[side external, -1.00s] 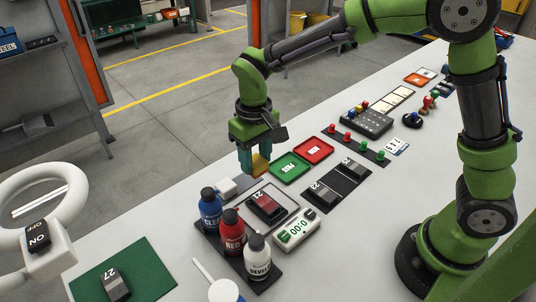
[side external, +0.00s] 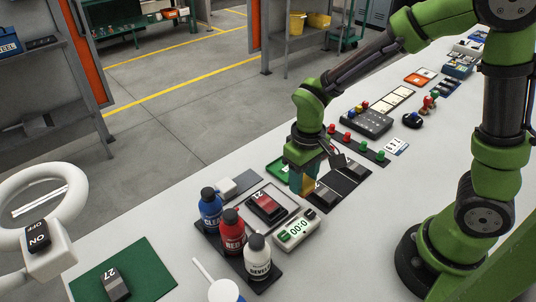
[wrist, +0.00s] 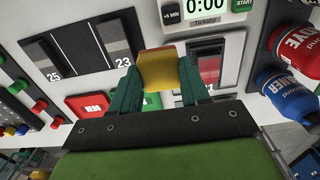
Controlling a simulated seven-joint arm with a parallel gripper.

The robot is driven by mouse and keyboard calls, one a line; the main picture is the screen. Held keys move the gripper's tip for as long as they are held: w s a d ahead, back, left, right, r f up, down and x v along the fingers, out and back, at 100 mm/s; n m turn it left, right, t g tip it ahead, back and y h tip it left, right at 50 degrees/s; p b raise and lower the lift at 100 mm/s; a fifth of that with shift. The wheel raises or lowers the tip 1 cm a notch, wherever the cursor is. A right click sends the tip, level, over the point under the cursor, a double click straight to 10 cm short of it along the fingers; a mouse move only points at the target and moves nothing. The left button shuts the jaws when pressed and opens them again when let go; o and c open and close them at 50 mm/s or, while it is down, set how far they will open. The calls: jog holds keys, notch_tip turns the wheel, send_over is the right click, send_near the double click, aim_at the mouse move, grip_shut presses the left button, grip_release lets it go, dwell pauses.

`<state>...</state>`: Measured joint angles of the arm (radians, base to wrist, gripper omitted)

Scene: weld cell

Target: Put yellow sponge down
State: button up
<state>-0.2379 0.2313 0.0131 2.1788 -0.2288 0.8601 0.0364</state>
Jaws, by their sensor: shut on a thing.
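My gripper (side external: 303,188) is shut on the yellow sponge (wrist: 160,75), which shows an orange-red strip along its far edge in the wrist view. The gripper points down over the middle of the table, between the green tray (side external: 277,169) and the black mat (side external: 351,178). The sponge appears held above the tabletop, but its exact height is hard to tell. The red tray (wrist: 90,104) is in the wrist view and hidden behind my gripper in the side view.
The mat holds grey blocks (wrist: 42,60) marked 25 and 23. Several bottles (side external: 233,232) stand in front. A green mat (side external: 140,268) with block 27 lies front left.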

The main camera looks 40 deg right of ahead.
jog(key=w+a, duration=0.1)
jog(key=w, duration=0.4)
jog(key=w+a+f, duration=0.1)
jog(key=w, duration=0.4)
jog(key=w+a, duration=0.2)
jog(key=w, duration=0.3)
jog(key=shift+w+f, duration=0.3)
jog(key=shift+f, duration=1.75)
jog(key=shift+f, duration=0.15)
jog(key=o, duration=1)
